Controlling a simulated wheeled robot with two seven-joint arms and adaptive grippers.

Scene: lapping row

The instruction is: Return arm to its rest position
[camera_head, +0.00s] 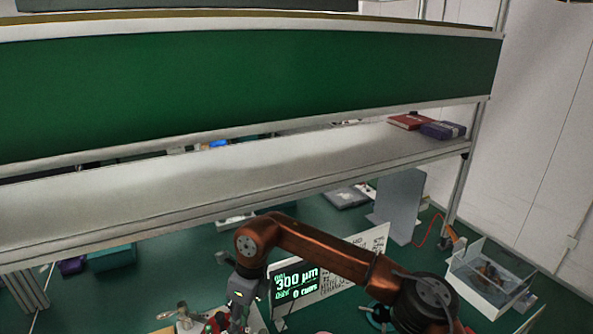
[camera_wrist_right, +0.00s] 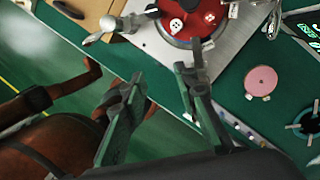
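My right arm (camera_head: 320,255), copper-coloured, comes in from the lower right of the head view and bends down at its elbow on the left. Its right gripper (camera_wrist_right: 160,80) shows in the wrist view with two green fingers spread apart and nothing between them. The fingers are just in front of a metal plate (camera_wrist_right: 235,45) that carries a red round fixture (camera_wrist_right: 190,18); no contact is visible. In the head view the gripper end is low in the picture and partly cut off. My left gripper is in neither view.
A display (camera_head: 297,283) reading 300 µm stands behind the arm. A clear-walled bin (camera_head: 490,280) is at right. A pink disc (camera_wrist_right: 262,81) lies beside the plate.

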